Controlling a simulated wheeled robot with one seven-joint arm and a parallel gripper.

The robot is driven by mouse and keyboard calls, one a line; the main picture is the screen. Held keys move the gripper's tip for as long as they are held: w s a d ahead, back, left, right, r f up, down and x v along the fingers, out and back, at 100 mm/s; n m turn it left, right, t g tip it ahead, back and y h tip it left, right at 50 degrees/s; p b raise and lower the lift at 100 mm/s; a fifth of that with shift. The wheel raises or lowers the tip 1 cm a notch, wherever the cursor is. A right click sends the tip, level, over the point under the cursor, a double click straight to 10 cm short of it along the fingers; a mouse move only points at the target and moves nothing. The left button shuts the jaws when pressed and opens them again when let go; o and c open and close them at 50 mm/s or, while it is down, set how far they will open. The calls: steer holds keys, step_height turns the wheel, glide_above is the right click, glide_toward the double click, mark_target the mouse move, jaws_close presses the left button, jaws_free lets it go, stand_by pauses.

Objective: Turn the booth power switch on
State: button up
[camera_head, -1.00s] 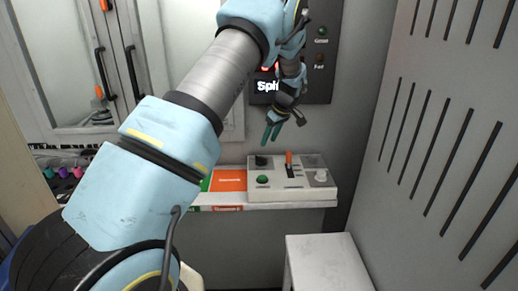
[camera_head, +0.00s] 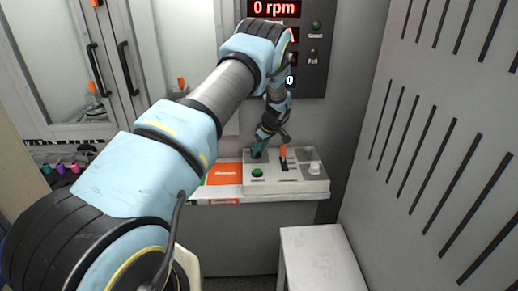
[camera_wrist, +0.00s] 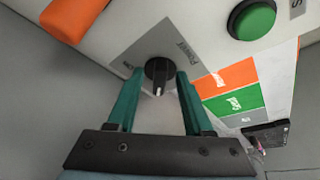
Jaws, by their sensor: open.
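The power switch is a round black rotary knob (camera_wrist: 158,72) on a grey plate marked "Power". In the wrist view it lies between and just beyond the tips of my gripper (camera_wrist: 157,80), whose two green fingers are open on either side of it. I cannot tell whether either finger touches the knob. In the head view my gripper (camera_head: 257,150) is at the back left of the white control box (camera_head: 300,186) and hides the knob.
A green button (camera_wrist: 252,19) and an orange lever (camera_wrist: 75,16) are close to the knob; the lever (camera_head: 283,153) stands upright in the head view. A white dial (camera_head: 313,168) is at the right. The wall display (camera_head: 274,9) reads 0 rpm. A slotted panel (camera_head: 430,150) bounds the right side.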

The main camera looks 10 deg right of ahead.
steer(key=shift+c, duration=0.3)
jaws_close()
stand_by(0.3)
